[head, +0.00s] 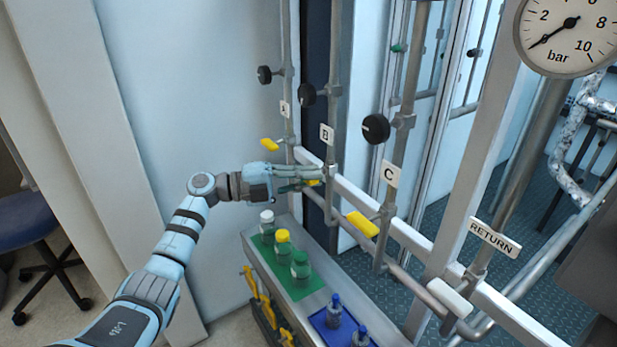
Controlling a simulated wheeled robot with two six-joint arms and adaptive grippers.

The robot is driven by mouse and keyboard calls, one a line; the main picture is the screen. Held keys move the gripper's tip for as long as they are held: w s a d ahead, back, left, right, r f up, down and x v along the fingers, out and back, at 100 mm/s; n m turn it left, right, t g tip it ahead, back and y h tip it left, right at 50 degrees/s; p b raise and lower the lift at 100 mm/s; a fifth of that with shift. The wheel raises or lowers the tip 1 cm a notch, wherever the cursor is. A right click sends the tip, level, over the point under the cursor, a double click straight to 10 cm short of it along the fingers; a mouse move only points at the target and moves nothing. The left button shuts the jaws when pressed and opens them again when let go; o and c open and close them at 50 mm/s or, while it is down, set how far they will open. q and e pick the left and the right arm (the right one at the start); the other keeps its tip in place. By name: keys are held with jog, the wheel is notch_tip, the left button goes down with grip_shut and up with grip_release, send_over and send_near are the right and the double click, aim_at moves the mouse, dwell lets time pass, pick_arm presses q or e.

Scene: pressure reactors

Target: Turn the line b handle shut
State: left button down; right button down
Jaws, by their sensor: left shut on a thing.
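My left gripper (318,178) reaches in from the left and is shut on this handle. My right gripper is out of view.
Yellow handles of line A (270,144) and line C (361,224) sit on either side. Black knobs (376,129) stick out above. Below is a bench (323,297) with several bottles on green and blue mats. A gauge (567,35) hangs at top right.

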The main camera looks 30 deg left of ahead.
pick_arm(q)
jog(key=shift+m, duration=0.4)
jog(key=c, duration=1.7)
grip_release()
jog(key=shift+o, duration=0.2)
jog(key=v, duration=1.2)
jog(key=shift+r, duration=0.15)
